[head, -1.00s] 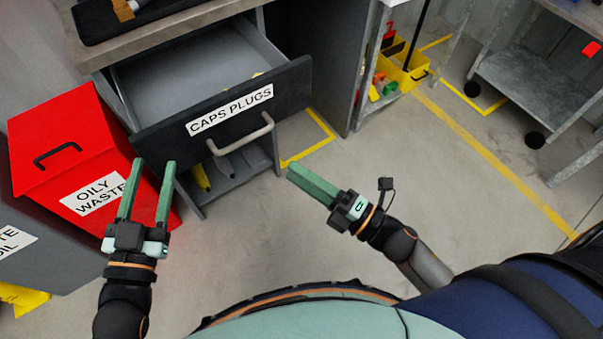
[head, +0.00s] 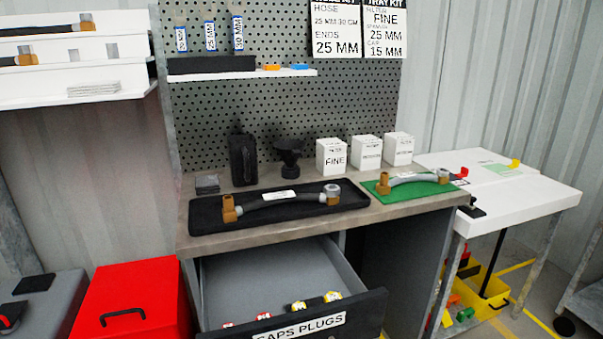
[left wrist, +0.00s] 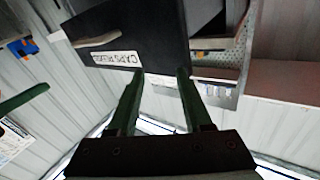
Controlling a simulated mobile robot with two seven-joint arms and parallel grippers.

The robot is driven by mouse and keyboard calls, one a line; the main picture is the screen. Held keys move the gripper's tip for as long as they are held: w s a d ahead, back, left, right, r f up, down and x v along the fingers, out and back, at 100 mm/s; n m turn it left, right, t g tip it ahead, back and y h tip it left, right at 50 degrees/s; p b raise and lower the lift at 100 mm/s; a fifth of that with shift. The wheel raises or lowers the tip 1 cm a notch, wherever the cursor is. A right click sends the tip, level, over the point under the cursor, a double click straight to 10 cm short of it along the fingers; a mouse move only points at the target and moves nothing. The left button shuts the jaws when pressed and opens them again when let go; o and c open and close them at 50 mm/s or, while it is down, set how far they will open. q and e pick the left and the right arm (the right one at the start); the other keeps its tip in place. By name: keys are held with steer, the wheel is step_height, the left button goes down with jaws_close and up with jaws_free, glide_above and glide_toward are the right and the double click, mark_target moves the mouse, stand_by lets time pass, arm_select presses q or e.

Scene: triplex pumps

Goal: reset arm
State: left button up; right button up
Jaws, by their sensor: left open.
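My left gripper (left wrist: 157,95) shows in the left wrist view with its two green fingers apart and nothing between them. Beyond its fingertips is the dark front of the drawer labelled CAPS PLUGS (left wrist: 150,35). The same drawer (head: 372,312) stands open below the workbench in the head view, with several small red, white and yellow caps inside near its front. Neither gripper is in the head view. A green finger-like bar (left wrist: 22,100) shows at the left edge of the left wrist view; I cannot tell its state.
The workbench (head: 420,207) carries a black tray (head: 350,205) and a green mat (head: 445,187), each with a hose, and white boxes (head: 332,155). A red bin (head: 130,290) stands left of the drawer.

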arm_select(q)
steer(key=s+a+f+n+g+y+p, duration=0.1)
steer(key=s+g+p, duration=0.3)
steer(key=p, duration=0.6)
steer(key=s+a+f+n+g+y+p, duration=0.1)
steer(key=s+f+g+p, duration=0.3)
steer(key=p, duration=0.6)
steer(key=shift+s+a+n+g+y, duration=0.15)
steer(key=shift+s+n+g+y, duration=0.25)
steer(key=shift+s+n+y, duration=0.25)
arm_select(e)
steer(key=s+d+f+m+g+h, duration=0.2)
steer(key=s+f+g, duration=0.3)
steer(key=s+g, duration=0.3)
steer(key=shift+s+d+m+g+h, duration=0.2)
steer(key=shift+s+m+g+h, duration=0.25)
steer(key=shift+s+h, duration=0.2)
